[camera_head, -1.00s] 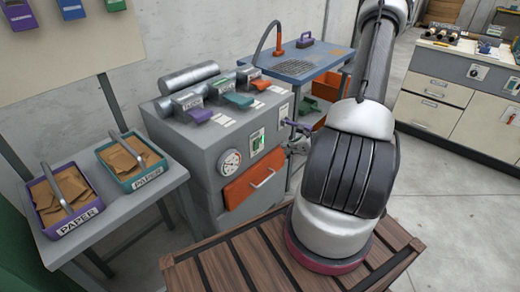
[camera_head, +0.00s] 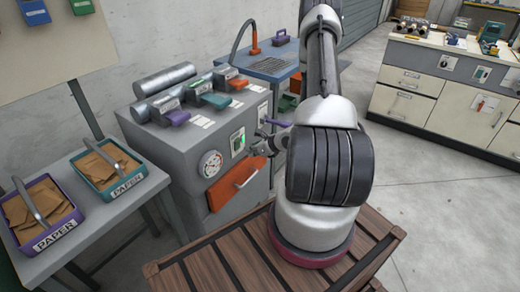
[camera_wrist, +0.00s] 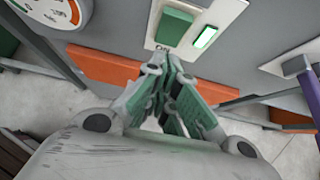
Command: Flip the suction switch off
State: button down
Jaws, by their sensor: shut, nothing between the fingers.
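The switch plate (camera_head: 238,141) is on the front of the grey machine, right of a round gauge, with a green glow on it. In the wrist view it is a pale plate with a dark green rocker (camera_wrist: 173,28), a lit green lamp (camera_wrist: 205,38) beside it and lettering that seems to read ON below. My gripper (camera_wrist: 172,62) is shut and empty, its fingertips just below the rocker in the picture. I cannot tell whether they touch the plate. In the head view my gripper (camera_head: 262,148) is just right of the plate.
A purple lever (camera_head: 278,122) sticks out right of the plate. Two paper trays (camera_head: 112,186) stand on the left table. A wooden slatted platform (camera_head: 215,262) is in front.

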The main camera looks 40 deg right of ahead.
aim_at(238, 144)
jog(key=shift+w+a+r, duration=0.2)
jog(key=shift+w+a, duration=0.1)
jog(key=shift+w, duration=0.5)
jog(key=shift+w+a+r, duration=0.15)
jog(key=shift+w+a, duration=0.1)
jog(key=shift+w, duration=0.5)
jog(key=shift+w+a+r, duration=0.15)
jog(key=shift+w+r, duration=0.05)
jog(key=shift+w, duration=0.15)
jog(key=shift+r, duration=0.8)
jog(key=shift+s, duration=0.15)
